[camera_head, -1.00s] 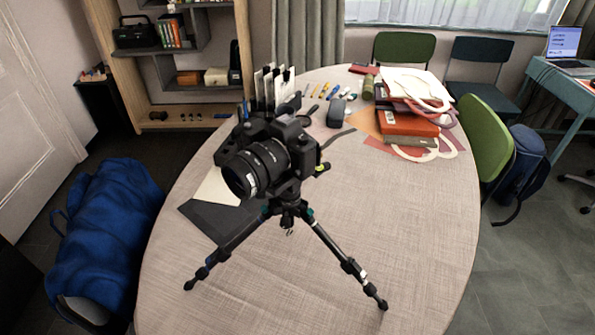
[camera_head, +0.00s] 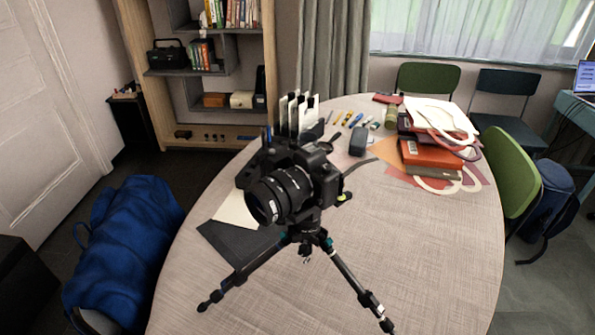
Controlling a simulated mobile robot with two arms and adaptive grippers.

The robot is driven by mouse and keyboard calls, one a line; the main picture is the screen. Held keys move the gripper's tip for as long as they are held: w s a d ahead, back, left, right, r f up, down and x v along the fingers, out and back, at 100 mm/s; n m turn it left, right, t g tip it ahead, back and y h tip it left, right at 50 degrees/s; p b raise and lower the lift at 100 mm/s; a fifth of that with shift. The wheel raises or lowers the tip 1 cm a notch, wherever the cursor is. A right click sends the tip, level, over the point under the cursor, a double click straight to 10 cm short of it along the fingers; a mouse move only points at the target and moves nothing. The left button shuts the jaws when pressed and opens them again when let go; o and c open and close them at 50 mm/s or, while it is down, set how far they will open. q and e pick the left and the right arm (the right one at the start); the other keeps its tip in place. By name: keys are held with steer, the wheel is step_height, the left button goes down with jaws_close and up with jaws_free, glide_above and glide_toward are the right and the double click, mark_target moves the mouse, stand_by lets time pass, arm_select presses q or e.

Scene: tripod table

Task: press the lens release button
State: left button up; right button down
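A black camera (camera_head: 318,172) with its lens (camera_head: 280,194) pointing toward the lower left sits on top of a black tripod (camera_head: 309,240). The tripod stands on the light oval table (camera_head: 420,265), with two legs spread toward the front. The lens release button is too small to make out. Neither of my grippers is in view.
A dark folder (camera_head: 238,243) lies beside the tripod. Behind the camera are a file holder (camera_head: 297,113) and pens. Red and orange books (camera_head: 430,153) are stacked at the back right. A blue bag (camera_head: 125,240) is left of the table. The table's front right is clear.

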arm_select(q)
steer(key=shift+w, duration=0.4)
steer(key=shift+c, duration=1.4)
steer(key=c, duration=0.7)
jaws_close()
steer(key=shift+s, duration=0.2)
